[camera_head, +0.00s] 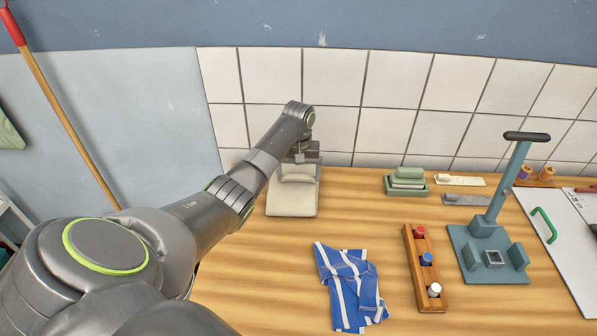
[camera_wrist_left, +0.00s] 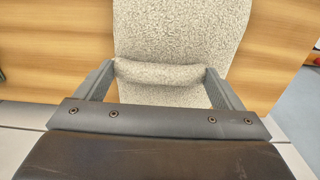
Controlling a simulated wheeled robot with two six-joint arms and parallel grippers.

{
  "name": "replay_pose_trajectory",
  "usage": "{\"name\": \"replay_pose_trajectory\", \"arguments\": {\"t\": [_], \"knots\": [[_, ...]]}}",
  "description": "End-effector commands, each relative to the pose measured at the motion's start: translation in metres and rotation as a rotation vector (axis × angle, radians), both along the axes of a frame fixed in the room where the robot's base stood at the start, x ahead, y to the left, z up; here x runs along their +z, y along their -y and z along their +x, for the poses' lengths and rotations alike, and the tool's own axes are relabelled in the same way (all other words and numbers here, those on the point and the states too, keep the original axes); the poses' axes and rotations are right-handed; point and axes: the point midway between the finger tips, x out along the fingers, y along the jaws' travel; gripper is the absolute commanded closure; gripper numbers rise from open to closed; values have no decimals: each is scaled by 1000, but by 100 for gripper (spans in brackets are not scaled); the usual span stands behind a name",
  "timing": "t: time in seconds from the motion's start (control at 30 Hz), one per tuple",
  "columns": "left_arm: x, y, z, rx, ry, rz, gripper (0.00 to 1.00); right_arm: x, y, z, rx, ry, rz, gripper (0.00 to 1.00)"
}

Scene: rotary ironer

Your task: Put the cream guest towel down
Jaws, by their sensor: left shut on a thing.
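The cream guest towel (camera_head: 292,199) lies partly on the wooden table near the tiled back wall, its far end raised at my left gripper. My left gripper (camera_head: 301,161) is above the towel's far end, shut on it. In the left wrist view, the towel (camera_wrist_left: 182,32) has a bunched fold (camera_wrist_left: 160,76) between the two fingers of the gripper (camera_wrist_left: 162,85), and the rest spreads flat beyond. The exact fingertip contact is partly hidden. My right gripper is not in view.
A blue-and-white striped cloth (camera_head: 351,287) lies at the front middle. A wooden rack of bottles (camera_head: 413,262), a teal press stand (camera_head: 487,227) and a green soap tray (camera_head: 404,190) stand to the right. Bare table (camera_head: 345,215) shows between towel and rack.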

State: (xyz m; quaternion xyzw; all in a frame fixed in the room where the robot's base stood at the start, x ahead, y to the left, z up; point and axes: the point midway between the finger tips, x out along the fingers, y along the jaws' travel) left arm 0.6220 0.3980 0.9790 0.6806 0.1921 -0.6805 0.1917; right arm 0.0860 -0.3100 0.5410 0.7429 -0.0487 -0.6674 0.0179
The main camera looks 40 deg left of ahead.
Motion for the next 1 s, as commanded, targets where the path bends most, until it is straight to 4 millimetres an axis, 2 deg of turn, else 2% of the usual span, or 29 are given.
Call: {"name": "replay_pose_trajectory", "arguments": {"t": [0.2, 0.23, 0.3, 0.53, 0.67, 0.87, 1.0], "knots": [[-2, 0, 0, 0, 0, 0, 50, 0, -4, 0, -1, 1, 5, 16], [-2, 0, 0, 0, 0, 0, 8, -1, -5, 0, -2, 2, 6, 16], [-2, 0, 0, 0, 0, 0, 0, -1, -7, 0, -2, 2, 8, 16], [-1, 0, 0, 0, 0, 0, 0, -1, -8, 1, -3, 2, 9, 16], [7, 0, 1, 1, 2, 0, 0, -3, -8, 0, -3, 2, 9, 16], [45, -1, 2, 0, 7, 2, 0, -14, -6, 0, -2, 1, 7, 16], [82, -1, 1, 0, 5, 2, 0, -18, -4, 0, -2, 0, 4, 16]]}}
